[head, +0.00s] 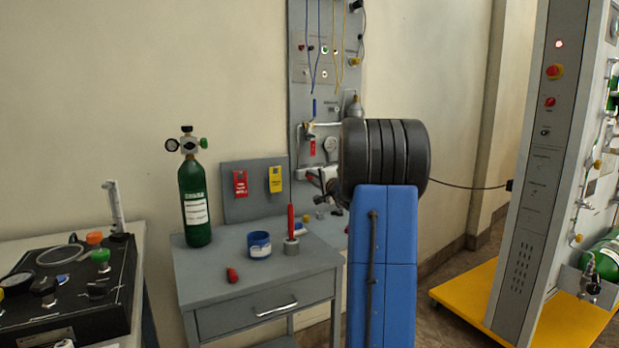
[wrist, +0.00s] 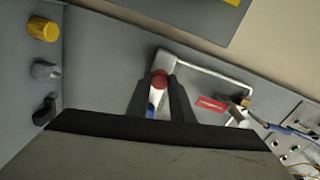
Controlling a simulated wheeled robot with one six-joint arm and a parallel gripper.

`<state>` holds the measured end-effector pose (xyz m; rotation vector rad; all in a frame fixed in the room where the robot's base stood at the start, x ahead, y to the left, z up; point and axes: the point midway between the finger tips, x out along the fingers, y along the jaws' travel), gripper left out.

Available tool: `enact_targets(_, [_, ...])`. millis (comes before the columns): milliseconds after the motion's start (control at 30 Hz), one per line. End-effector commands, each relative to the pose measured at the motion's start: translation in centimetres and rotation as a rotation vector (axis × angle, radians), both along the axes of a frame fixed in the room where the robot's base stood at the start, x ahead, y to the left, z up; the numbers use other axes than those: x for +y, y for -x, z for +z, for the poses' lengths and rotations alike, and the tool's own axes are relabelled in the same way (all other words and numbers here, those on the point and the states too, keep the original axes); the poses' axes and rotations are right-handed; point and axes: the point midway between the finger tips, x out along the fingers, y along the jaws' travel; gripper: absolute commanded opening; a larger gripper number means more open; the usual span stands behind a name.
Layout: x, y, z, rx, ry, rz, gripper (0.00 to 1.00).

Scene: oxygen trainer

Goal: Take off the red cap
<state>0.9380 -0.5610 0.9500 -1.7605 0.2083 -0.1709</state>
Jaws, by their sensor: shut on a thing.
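The red cap (wrist: 159,79) shows in the wrist view as a small round red piece between the fingertips of my gripper (wrist: 160,85). My gripper is shut on it. The cap is by the end of a white pipe (wrist: 205,66) on the grey panel (wrist: 105,50). A blue and white part (wrist: 154,104) shows just below the cap, between the fingers. I cannot tell whether the cap still touches the pipe. In the head view my gripper (head: 326,190) is in front of the panel's lower part, partly hidden by my arm.
A grey table (head: 215,268) holds a green oxygen cylinder (head: 194,205), a blue cup (head: 259,245), an upright red tool (head: 291,222) and a small red piece (head: 232,275). A red tag (wrist: 212,104) and yellow, grey and black knobs are near my gripper.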

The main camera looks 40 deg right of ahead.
Motion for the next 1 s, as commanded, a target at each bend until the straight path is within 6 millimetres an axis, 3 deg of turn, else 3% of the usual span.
enact_targets(300, [0.05,-0.01,-0.2,0.007,0.015,0.0,0.0])
enact_targets(700, [0.06,0.01,-0.24,0.072,0.287,0.001,0.0])
enact_targets(1000, [0.06,0.02,-0.26,0.075,0.298,0.001,0.0])
